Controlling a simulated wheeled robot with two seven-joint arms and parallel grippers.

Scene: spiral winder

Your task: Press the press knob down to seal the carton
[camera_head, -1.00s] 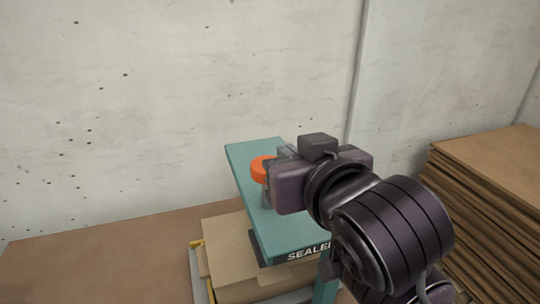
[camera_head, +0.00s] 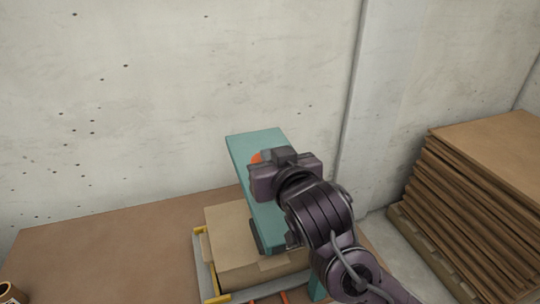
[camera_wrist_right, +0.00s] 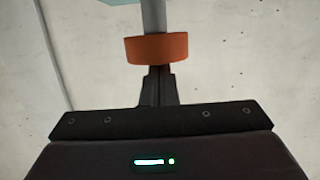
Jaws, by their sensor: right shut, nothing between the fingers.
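The orange press knob (camera_head: 256,157) is partly hidden behind my right gripper in the head view, over the teal sealer plate (camera_head: 247,148). In the right wrist view the knob (camera_wrist_right: 157,48) sits on a grey shaft leading to the teal plate. My right gripper (camera_wrist_right: 156,72) is shut and empty, its fingertips right at the knob's face; I cannot tell if they touch. The tan carton (camera_head: 226,229) lies below the sealer plate, its right part hidden by the plate and my arm. My left gripper is not in view.
The carton sits in a grey frame with yellow corners (camera_head: 200,231) on a brown table (camera_head: 120,245). A stack of flat cardboard (camera_head: 490,165) stands on the right. A brown roll (camera_head: 10,293) shows at the lower left. A concrete wall is behind.

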